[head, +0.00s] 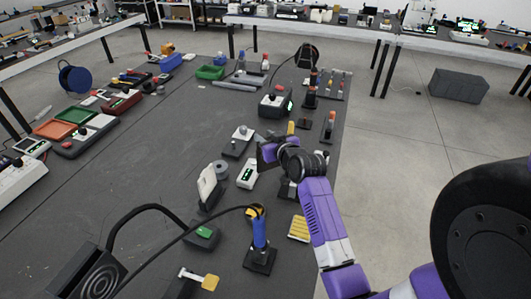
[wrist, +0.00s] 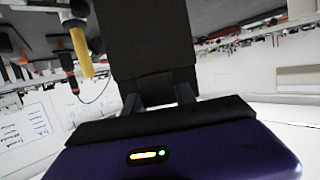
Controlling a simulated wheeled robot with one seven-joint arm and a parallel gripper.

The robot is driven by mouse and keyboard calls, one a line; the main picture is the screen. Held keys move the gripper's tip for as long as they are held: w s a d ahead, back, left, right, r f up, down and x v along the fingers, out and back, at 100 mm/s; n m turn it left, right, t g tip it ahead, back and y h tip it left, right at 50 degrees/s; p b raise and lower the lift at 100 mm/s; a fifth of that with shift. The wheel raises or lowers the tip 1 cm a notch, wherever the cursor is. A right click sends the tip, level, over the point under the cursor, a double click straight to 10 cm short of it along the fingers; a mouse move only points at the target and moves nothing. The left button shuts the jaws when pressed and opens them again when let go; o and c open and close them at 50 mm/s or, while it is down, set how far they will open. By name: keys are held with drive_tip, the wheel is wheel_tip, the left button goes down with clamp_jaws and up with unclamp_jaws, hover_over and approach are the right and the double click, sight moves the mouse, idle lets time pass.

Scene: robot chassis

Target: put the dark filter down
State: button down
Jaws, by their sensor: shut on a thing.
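My gripper (wrist: 160,98) is shut on the dark filter (wrist: 145,45), a broad, flat-sided dark block that fills the upper middle of the wrist view. Two grey fingers meet its lower end. In the head view my gripper (head: 268,152) is over the right part of the dark workbench (head: 130,200), beyond my purple arm. The filter cannot be told clearly from the gripper there. Whether the filter touches anything is hidden.
Near my gripper are a grey box with a knob (head: 238,141), a white device (head: 247,174) and a dark box with a red button (head: 275,102). A blue-handled tool on a stand (head: 260,240) stands nearer. The bench's middle left is mostly clear.

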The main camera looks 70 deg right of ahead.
wheel_tip(320, 180, down, 7)
idle(0.4)
drive_tip(key=c, duration=1)
unclamp_jaws()
drive_tip(key=b+v, duration=0.1)
drive_tip(key=v, duration=1.1)
drive_tip(key=shift+r+b, duration=0.15)
drive_tip(key=shift+b, duration=0.2)
